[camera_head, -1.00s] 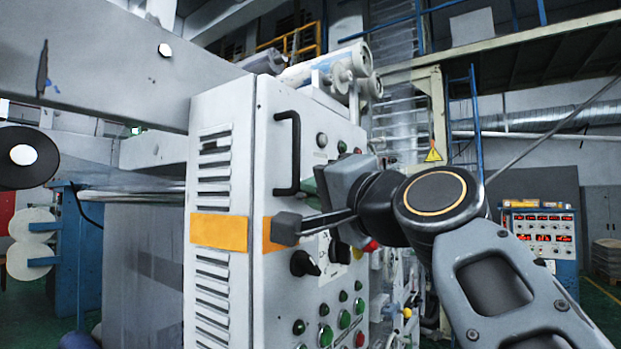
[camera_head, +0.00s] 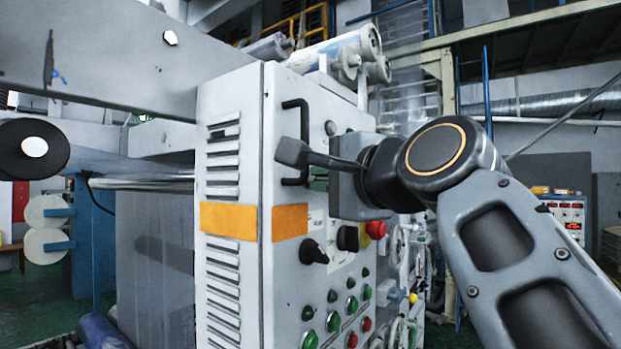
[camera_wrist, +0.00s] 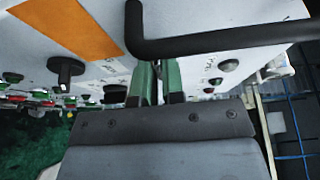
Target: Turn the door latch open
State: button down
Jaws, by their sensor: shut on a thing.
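The grey control cabinet (camera_head: 231,292) stands in the middle of the head view. My gripper (camera_wrist: 157,82) is at its switch-covered face, beside the black U-shaped handle (camera_head: 297,120). In the wrist view its green fingers are close together around a small thing, which I take to be the door latch; it is almost wholly hidden between them. The handle (camera_wrist: 220,42) crosses the top of the wrist view, close to the fingertips. In the head view my wrist covers most of the fingers and the latch.
Black rotary knobs (camera_head: 313,252), a red button (camera_head: 376,229) and several green buttons sit below my gripper on the cabinet face. Orange strips (camera_head: 229,221) mark the cabinet. A large grey beam (camera_head: 110,55) passes at upper left.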

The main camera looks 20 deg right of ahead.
dwell(0.3)
jog(key=c, duration=1.2)
grip_release()
jog(key=shift+b+v, duration=1.75)
jog(key=shift+v, duration=5.05)
jog(key=shift+r, duration=0.1)
jog(key=shift+d, duration=0.1)
